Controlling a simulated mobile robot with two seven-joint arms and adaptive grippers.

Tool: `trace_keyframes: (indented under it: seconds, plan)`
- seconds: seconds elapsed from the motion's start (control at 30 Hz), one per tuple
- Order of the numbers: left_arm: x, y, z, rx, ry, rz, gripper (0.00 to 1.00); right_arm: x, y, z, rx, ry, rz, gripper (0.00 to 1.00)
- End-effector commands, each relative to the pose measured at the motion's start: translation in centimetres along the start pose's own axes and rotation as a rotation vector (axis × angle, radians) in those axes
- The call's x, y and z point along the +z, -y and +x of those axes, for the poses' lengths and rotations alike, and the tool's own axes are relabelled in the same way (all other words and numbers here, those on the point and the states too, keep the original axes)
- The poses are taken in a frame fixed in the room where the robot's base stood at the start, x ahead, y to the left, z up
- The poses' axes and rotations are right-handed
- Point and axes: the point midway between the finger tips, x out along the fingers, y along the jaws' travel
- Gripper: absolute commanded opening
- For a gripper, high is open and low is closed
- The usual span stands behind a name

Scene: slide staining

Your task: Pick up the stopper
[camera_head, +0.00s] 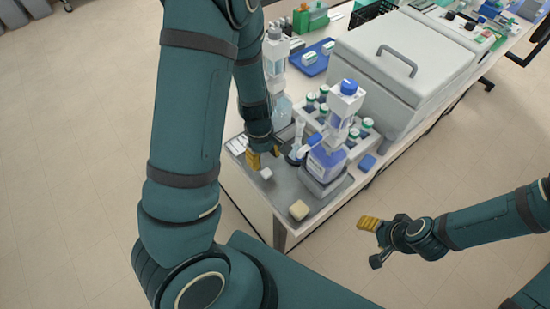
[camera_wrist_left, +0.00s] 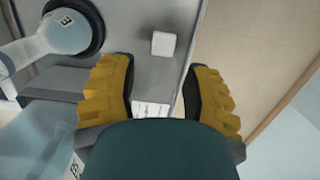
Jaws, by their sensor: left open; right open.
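A small white block with rounded corners, which may be the stopper, lies on the grey tray near its left edge (camera_head: 266,173). It also shows in the left wrist view (camera_wrist_left: 164,44), beyond the fingertips and between their lines. A cream block (camera_head: 299,210) lies at the tray's front corner; I cannot tell for sure which one is the stopper. My left gripper (camera_head: 262,157) is open and empty above the tray, just behind the white block. Its yellow fingers (camera_wrist_left: 160,88) are wide apart. My right gripper (camera_head: 370,223) hangs open and empty over the floor, right of the table.
A clear labelled flask (camera_wrist_left: 65,32) stands in a black ring close left of my left fingers. A blue-liquid bottle (camera_head: 327,160) and a rack of capped vials stand right of my left gripper. A large grey lidded box (camera_head: 400,60) stands behind. The tray's front is mostly clear.

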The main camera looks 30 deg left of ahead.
Motion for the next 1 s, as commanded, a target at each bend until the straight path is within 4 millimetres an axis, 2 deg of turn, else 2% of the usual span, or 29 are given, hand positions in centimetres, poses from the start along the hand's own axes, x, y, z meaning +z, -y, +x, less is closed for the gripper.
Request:
trace_keyframes:
  seconds: [0.37, 0.6, 0.73, 0.93, 0.97, 1.0]
  plan:
    - [0.0, 0.2, 3.5, -0.002, 0.001, 0.000, 0.48, 0.2, -0.3, 0.8, 0.001, 0.000, 0.002, 0.62]
    - [0.0, 0.4, 6.8, -0.002, 0.001, 0.001, 0.48, 0.2, -0.6, 1.6, 0.002, -0.001, 0.002, 0.62]
    - [0.0, 0.4, 7.5, -0.001, 0.000, 0.003, 0.48, 0.2, -0.6, 1.7, 0.002, -0.001, 0.002, 0.62]
    - [0.0, 0.3, 7.5, 0.000, 0.000, 0.003, 0.48, 0.2, -0.6, 1.7, 0.002, -0.001, 0.002, 0.62]
    - [0.0, 0.3, 7.5, 0.000, 0.000, 0.003, 0.51, 0.2, -0.6, 1.7, 0.002, -0.001, 0.002, 0.62]
    - [0.0, 0.4, 7.5, 0.000, 0.000, 0.003, 0.37, 0.2, -0.6, 1.7, 0.002, -0.001, 0.002, 0.62]
